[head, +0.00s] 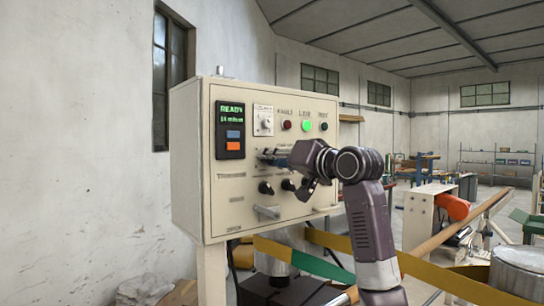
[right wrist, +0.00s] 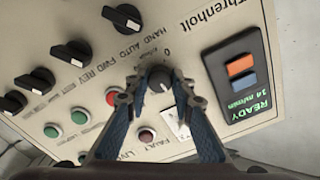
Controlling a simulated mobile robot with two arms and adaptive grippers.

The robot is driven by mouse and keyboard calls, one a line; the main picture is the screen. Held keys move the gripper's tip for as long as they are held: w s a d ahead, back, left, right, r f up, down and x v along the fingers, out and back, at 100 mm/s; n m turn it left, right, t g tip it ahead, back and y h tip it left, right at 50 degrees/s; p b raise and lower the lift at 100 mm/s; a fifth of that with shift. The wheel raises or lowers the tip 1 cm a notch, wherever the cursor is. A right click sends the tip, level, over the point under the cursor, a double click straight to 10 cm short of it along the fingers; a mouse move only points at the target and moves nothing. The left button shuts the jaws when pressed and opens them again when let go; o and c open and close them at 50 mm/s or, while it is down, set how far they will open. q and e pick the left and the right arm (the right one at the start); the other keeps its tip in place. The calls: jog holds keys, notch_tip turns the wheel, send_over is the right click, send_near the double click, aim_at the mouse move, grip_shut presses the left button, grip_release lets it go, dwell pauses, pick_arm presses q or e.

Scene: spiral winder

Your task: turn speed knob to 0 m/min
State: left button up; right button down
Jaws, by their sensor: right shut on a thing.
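The speed knob (right wrist: 159,80) is a small round dark-grey knob on the beige control panel, with a printed 0 beside it. In the right wrist view, my right gripper (right wrist: 157,76) is shut on it, one blue-padded finger on each side. The knob's exact pointer direction is hard to tell. The display (head: 230,130) reads READY with 14 m/min, clearer in the right wrist view (right wrist: 239,75). My left gripper is not in view.
Black selector knobs (head: 266,188) sit just below the gripper. A small switch plate (head: 263,120), a red lamp (head: 287,125) and a lit green lamp (head: 307,126) are above it. A grey handle (head: 267,211) sticks out low on the panel. Rolls and bars stand at lower right.

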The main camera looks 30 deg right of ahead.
jog(key=shift+f+n+p, duration=0.1)
jog(key=shift+n+p, duration=9)
jog(key=shift+n, duration=3.7)
jog(key=c, duration=1.7)
grip_release()
jog(key=shift+d, duration=0.1)
